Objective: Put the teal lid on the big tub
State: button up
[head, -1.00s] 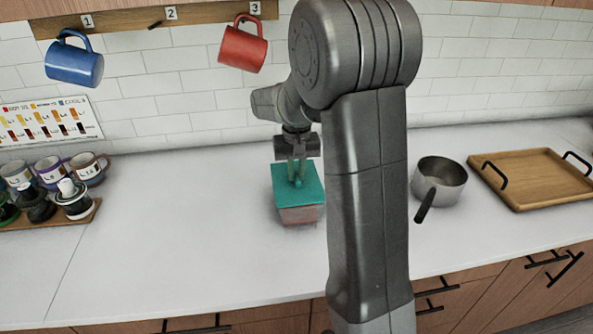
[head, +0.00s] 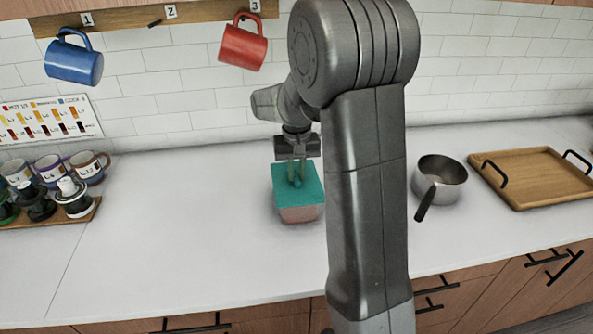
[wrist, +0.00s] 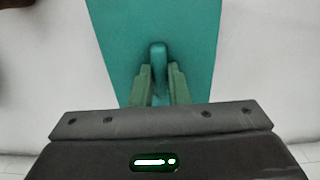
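The teal lid (head: 309,191) lies flat over the top of the big tub (head: 299,214), a pinkish see-through box on the white counter. The lid covers the tub's opening; I cannot tell whether it is pressed fully down. My gripper (head: 297,179) is right above the lid, pointing down, with its green fingers on either side of the lid's upright handle. In the wrist view the gripper (wrist: 158,88) has its fingers close against the handle (wrist: 158,62) on the teal lid (wrist: 190,25). The tub is hidden under the lid in the wrist view.
A steel saucepan (head: 450,184) and a wooden tray (head: 540,192) stand to the right. Mugs (head: 88,166) and a rack stand at the left. A blue mug (head: 73,62) and a red mug (head: 241,46) hang above. The counter left of the tub is clear.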

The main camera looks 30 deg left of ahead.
jog(key=o, duration=0.5)
notch_tip(320, 180, up, 14)
jog(key=shift+f+b, duration=0.1)
jog(key=shift+b, duration=0.3)
notch_tip(320, 180, down, 14)
jog(key=shift+r+p, duration=0.1)
jog(key=shift+p, duration=0.3)
jog(key=shift+r, duration=0.2)
jog(key=shift+r, duration=0.15)
